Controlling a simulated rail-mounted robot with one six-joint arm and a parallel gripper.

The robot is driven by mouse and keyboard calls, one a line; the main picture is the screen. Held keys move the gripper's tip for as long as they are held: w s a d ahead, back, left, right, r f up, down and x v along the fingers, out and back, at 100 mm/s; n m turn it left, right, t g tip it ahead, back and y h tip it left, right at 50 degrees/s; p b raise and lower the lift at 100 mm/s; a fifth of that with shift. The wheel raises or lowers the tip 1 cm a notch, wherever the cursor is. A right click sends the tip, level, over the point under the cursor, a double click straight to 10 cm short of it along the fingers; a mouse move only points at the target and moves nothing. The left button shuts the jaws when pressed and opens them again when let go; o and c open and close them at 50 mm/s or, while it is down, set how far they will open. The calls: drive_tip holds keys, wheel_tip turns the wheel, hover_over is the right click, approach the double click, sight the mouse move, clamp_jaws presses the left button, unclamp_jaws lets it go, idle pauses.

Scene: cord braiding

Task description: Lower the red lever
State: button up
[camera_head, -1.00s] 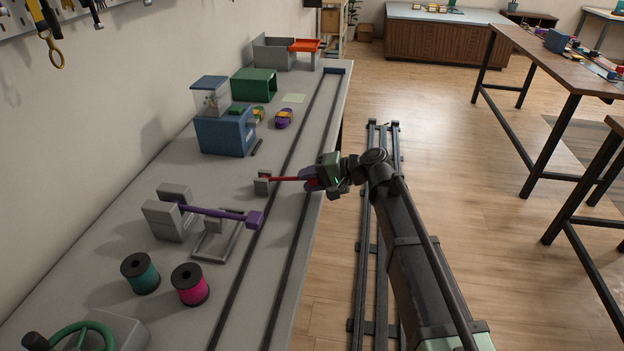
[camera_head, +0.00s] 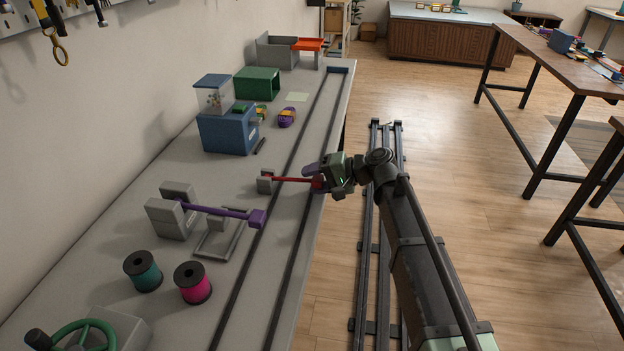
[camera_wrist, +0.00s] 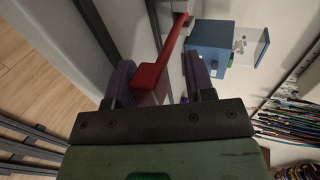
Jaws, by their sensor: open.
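The red lever (camera_head: 290,179) sticks out to the right from a small grey block (camera_head: 265,182) near the table's right edge and looks about level. My gripper (camera_head: 314,178) is at the lever's free end, its purple fingers beside the red end. In the wrist view the red lever (camera_wrist: 165,60) runs from its mount down between the two purple fingers. My gripper (camera_wrist: 158,84) is open there, with the lever's wide end nearer the left finger. Whether a finger touches it I cannot tell.
A purple lever (camera_head: 215,210) on grey blocks stands nearer, with teal (camera_head: 143,271) and pink (camera_head: 192,283) spools in front. A blue machine (camera_head: 228,130) stands behind the red lever. The table is bare around the red lever's block.

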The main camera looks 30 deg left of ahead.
drive_tip(key=p+v, duration=0.3)
drive_tip(key=v, duration=0.7)
drive_tip(key=shift+d, duration=0.1)
drive_tip(key=s+d+f+m+t+h, duration=0.1)
drive_tip(key=s+d+f+h, duration=0.25)
drive_tip(key=d, duration=0.95)
drive_tip(key=s+d+f+m+t+h, duration=0.1)
drive_tip(key=s+d+f+t+h, duration=0.3)
drive_tip(key=d, duration=0.9)
drive_tip(key=s+d+f+m+g+h, duration=0.1)
drive_tip(key=s+d+f+h, duration=0.3)
drive_tip(key=d, duration=0.9)
wheel_tip(320, 180, up, 15)
drive_tip(key=d+h+p, duration=0.1)
drive_tip(key=d+p, duration=0.1)
drive_tip(key=p, duration=1.2)
drive_tip(key=shift+s+d+r+m+p, duration=0.15)
drive_tip(key=shift+s+d+m+p, duration=0.2)
drive_tip(key=shift+s+m+p, duration=0.1)
